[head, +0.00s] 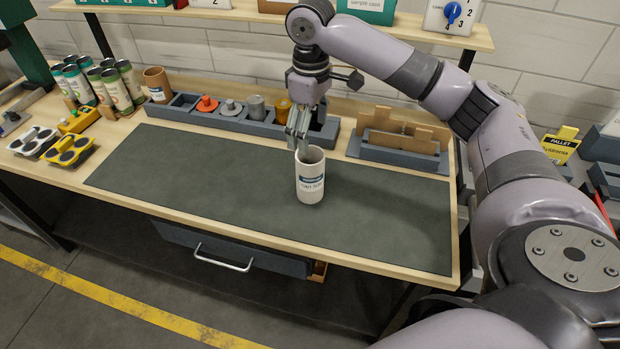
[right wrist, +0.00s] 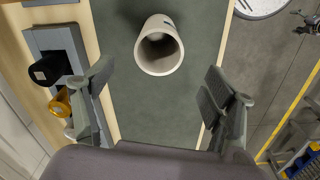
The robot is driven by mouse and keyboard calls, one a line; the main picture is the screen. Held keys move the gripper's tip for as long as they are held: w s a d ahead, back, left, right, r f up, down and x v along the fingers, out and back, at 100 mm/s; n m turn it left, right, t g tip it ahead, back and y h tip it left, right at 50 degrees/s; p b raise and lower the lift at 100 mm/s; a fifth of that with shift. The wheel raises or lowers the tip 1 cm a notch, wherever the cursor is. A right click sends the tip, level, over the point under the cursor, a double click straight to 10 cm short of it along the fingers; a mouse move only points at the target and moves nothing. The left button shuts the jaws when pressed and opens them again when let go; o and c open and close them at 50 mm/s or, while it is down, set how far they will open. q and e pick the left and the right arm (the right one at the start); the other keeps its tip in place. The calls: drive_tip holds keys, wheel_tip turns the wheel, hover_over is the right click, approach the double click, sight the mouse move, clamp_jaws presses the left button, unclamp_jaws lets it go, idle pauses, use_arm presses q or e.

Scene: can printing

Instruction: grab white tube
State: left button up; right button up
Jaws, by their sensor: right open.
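The white tube (head: 311,178) stands upright on the dark mat, with a blue-and-white label on its side. In the right wrist view the tube (right wrist: 159,52) shows from above, its round open top facing me, ahead of the gap between the fingers. My right gripper (head: 299,135) is just above the tube's rim at its back left in the head view. In the right wrist view the gripper's fingers (right wrist: 158,100) are wide apart with nothing between them. My left gripper is not in view.
The dark mat (head: 200,170) is mostly clear. Behind it stand a grey tray (head: 230,121) with coloured parts and a grey holder (head: 400,155) with cardboard pieces. Several cans and a brown cup (head: 157,84) stand at the left. A shelf (head: 250,14) runs above.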

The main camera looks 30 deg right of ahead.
sight(311, 159)
wheel_tip(311, 159, down, 8)
drive_tip(key=shift+d+f+p, duration=0.1)
drive_tip(key=shift+f+p, duration=0.05)
drive_tip(key=shift+p, duration=0.85)
drive_tip(key=shift+f, duration=0.4)
drive_tip(key=shift+c, duration=0.2)
drive_tip(key=c, duration=1.5)
